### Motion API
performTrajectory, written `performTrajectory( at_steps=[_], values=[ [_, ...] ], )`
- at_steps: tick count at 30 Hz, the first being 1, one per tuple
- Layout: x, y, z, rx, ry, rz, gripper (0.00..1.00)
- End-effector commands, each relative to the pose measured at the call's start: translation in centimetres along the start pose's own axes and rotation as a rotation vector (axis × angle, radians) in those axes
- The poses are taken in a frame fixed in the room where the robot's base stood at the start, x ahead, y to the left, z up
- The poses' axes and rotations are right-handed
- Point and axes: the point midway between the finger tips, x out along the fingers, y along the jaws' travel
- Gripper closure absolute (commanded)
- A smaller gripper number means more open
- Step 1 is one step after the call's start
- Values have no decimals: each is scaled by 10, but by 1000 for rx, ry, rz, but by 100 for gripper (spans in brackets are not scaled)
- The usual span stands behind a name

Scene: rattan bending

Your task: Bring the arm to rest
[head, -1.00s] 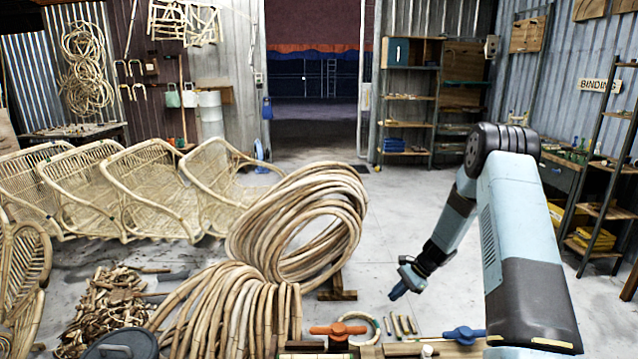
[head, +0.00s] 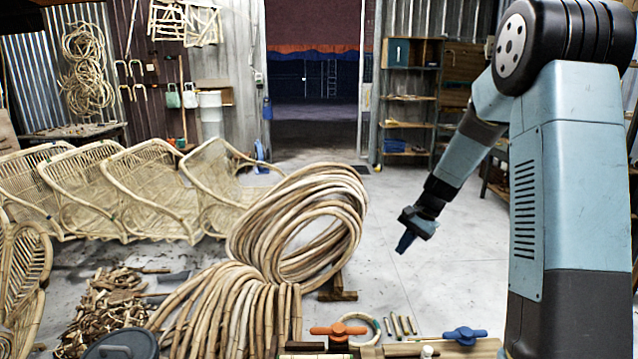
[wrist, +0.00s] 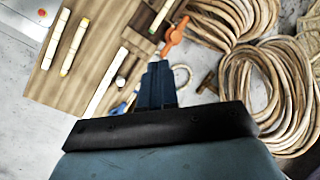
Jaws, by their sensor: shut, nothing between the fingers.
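My gripper (head: 404,244) hangs from my arm at the right of the head view, with its blue fingers together and pointing down. It is above the open floor, to the right of the rattan coils and apart from them. In the wrist view my gripper (wrist: 159,66) shows its blue fingers closed side by side, with nothing held. Beyond them lies a wooden bench top (wrist: 60,82) with an orange clamp handle (wrist: 172,38) at its edge.
Large rattan coils (head: 345,205) stand in the middle. Rattan chair frames (head: 130,190) line the left. Shelves (head: 408,100) stand at the back. The floor (head: 400,200) between is mostly clear.

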Motion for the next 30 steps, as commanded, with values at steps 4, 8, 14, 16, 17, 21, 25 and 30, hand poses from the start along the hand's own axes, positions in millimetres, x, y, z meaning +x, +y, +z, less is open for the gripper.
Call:
performTrajectory(
  at_steps=[4, 8, 14, 16, 17, 21, 25, 30],
  values=[
    [-28, 0, 24, -68, 39, 12, 100],
    [-50, 2, 44, -125, 71, 24, 100],
    [-80, 8, 75, -211, 122, 43, 100],
    [-90, 11, 86, -239, 139, 50, 100],
    [-94, 12, 91, -252, 148, 52, 100],
    [-113, 19, 113, -310, 185, 67, 100],
    [-128, 27, 133, -362, 219, 80, 100],
    [-146, 39, 159, -430, 264, 98, 100]
  ],
)
